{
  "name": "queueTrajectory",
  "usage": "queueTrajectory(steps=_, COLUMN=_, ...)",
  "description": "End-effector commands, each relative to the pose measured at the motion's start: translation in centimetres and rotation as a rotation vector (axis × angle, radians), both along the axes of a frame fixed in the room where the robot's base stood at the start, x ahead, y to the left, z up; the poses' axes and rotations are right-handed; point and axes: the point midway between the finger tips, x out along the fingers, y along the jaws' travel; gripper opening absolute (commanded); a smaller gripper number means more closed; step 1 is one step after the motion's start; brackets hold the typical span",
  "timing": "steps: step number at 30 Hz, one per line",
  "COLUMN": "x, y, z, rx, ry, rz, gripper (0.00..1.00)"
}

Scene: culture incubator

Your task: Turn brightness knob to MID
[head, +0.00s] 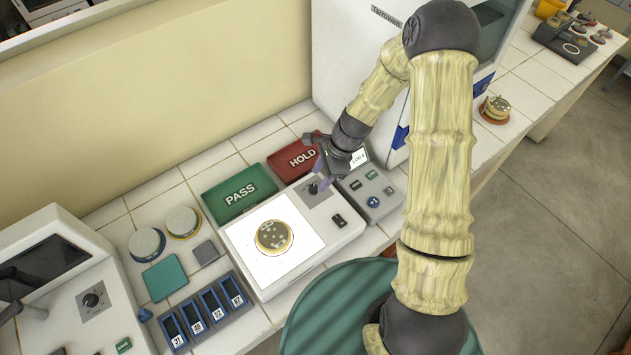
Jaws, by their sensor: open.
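A small dark knob (314,188) sits on a grey plate at the back right of a white light box (350,230). The box's bright panel bears a round dish with a yellowish rim and pale spots (274,237). The knob's pointer and any markings are too small and partly covered to read.
A green PASS tray (239,192) and red HOLD tray (293,159) stand behind the box. A keypad device (372,190) is close on its right. Another knob (91,299) is on the left machine. A numbered blue rack (206,314) lies front left.

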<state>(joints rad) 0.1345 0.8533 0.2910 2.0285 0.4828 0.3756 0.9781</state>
Motion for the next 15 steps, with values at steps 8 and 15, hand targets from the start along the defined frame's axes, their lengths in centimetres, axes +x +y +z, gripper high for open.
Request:
queueTrajectory(steps=8, x=-0.3, y=1.4, z=-3.2, rx=0.001, ry=0.002, rz=0.002, gripper=0.46)
queueTrajectory(steps=15, x=-0.4, y=1.7, z=-4.1, rx=0.000, ry=-0.001, rz=0.002, gripper=0.46)
